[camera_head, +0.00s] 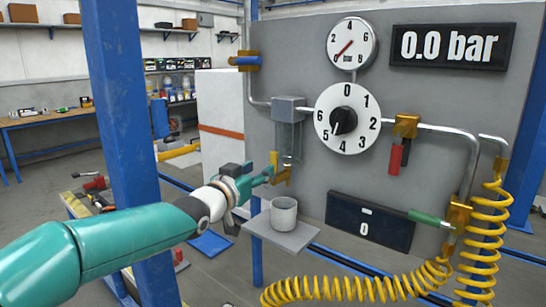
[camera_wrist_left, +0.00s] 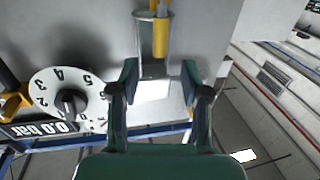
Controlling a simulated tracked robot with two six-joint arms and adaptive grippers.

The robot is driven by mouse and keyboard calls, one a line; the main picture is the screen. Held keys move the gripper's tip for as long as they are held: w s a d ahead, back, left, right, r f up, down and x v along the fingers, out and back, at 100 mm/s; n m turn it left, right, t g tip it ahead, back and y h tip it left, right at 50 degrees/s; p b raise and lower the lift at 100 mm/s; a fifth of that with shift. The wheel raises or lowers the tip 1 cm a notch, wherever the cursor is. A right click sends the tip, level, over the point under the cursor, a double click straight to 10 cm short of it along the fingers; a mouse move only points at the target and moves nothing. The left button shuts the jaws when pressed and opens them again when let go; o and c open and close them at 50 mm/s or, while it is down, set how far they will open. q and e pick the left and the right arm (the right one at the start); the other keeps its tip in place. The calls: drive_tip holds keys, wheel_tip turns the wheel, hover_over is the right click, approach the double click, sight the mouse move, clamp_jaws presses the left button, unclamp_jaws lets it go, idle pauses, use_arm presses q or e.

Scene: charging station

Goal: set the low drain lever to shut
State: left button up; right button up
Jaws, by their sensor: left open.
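The yellow drain lever (camera_head: 282,177) sits under the clear bowl (camera_head: 289,140) on the grey panel, above a grey cup. Its yellow fitting is partly hidden by my gripper in the head view, so its exact setting is hard to tell. My left gripper (camera_head: 266,176) is right at the lever's left side in the head view; I cannot tell whether they touch. In the left wrist view, my left gripper (camera_wrist_left: 160,80) is open, its two fingers apart, and a yellow part (camera_wrist_left: 160,36) lies ahead of the gap between them. My right gripper is not in view.
The grey cup (camera_head: 283,214) stands on a small shelf (camera_head: 292,240) just below. A dial (camera_head: 347,118), a gauge (camera_head: 352,44) and a red-handled valve (camera_head: 395,158) are to the right. A blue post (camera_head: 122,100) stands left, behind my arm. A yellow coiled hose (camera_head: 350,288) lies below.

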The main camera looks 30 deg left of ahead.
sight(272, 160)
use_arm(q)
drive_tip(key=w, duration=0.3)
drive_tip(key=w+p, duration=0.1)
drive_tip(key=w, duration=0.2)
drive_tip(key=w+a+p, duration=0.1)
drive_tip(key=w, duration=0.2)
clamp_jaws()
drive_tip(key=shift+a, duration=0.1)
